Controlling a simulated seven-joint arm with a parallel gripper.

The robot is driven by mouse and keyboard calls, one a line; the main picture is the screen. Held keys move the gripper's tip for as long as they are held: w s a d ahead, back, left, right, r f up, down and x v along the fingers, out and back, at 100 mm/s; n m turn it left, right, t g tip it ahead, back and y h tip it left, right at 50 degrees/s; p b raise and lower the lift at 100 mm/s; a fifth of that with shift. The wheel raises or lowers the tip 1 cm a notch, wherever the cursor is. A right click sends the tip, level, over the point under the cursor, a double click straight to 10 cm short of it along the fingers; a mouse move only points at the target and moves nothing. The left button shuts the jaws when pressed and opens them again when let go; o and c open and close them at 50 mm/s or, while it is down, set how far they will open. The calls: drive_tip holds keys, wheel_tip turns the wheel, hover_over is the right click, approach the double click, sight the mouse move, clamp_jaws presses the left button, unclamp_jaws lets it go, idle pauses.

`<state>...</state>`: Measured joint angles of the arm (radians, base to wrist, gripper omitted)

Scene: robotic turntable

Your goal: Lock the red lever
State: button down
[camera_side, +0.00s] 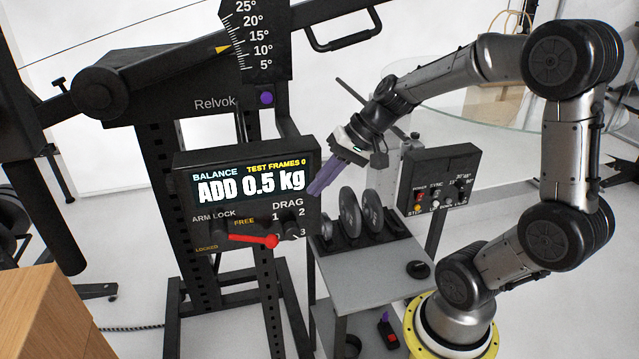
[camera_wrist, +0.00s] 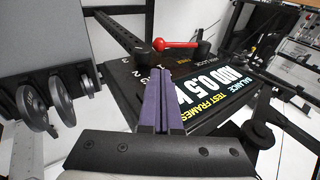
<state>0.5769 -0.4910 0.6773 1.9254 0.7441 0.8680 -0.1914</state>
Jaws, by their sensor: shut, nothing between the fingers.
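The red lever (camera_side: 253,239) is on the lower front of the black balance panel (camera_side: 183,180). It lies nearly level, its ball end to the right near the drag dial, its pivot at the left by the "ARM LOCK" marking. "FREE" is printed just above the lever and "LOCKED" at the lower left. In the wrist view the red lever (camera_wrist: 175,44) lies beyond my fingertips. My gripper (camera_side: 313,192) has purple fingers, shut and empty, in front of the panel's right edge. The wrist view also shows the gripper (camera_wrist: 158,85) with its fingers together, apart from the lever.
The panel screen reads "ADD 0.5 kg". A small table (camera_side: 365,278) with several grey weight discs (camera_side: 350,213) stands below my gripper. A black control box (camera_side: 437,180) stands to the right. A purple knob (camera_side: 266,98) is on the frame above.

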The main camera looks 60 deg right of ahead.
drive_tip(key=r+g+h, duration=0.2)
drive_tip(key=g+h, duration=0.1)
drive_tip(key=h, duration=0.5)
hover_over(271, 239)
drive_tip(key=s+a, duration=0.4)
drive_tip(key=a, duration=0.2)
drive_tip(key=shift+f+n, duration=0.1)
drive_tip(key=shift+n, duration=0.3)
drive_tip(key=x, duration=1.4)
drive_tip(key=shift+a+f, duration=0.2)
